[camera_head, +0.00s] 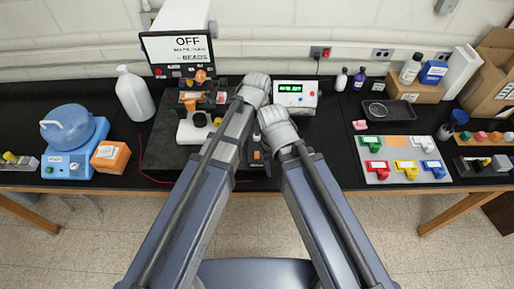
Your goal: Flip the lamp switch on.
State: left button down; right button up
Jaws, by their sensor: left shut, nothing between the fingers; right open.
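I cannot make out a lamp switch for certain. A screen (179,49) at the back left reads "OFF" in its top line. In front of it, a device with orange and white parts (193,118) stands on a dark block (165,145). My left gripper (256,84) is shut and empty, above the bench between this device and a white box with a green display (294,94). My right gripper (271,115) is open and empty, just below and right of the left one. Both grippers' fingertips are mostly hidden, and my arms cover part of the bench.
A white jug (134,94), a blue device (74,142) and an orange box (110,157) stand at the left. A grey board (405,145) with coloured blocks lies at the right. Black bench (335,150) is clear beside the board.

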aim_at(257, 153)
pick_arm(q)
jog(key=shift+f, duration=0.1)
jog(key=f+b, duration=0.4)
jog(key=w+f+b, duration=0.1)
jog(key=f+b, duration=0.8)
jog(key=b, duration=0.1)
jog(key=shift+w+f, duration=0.35)
jog(key=shift+f, duration=0.05)
jog(key=shift+w+f, duration=0.1)
jog(key=shift+f, duration=0.2)
jog(key=shift+r, duration=0.2)
jog(key=shift+s, duration=0.3)
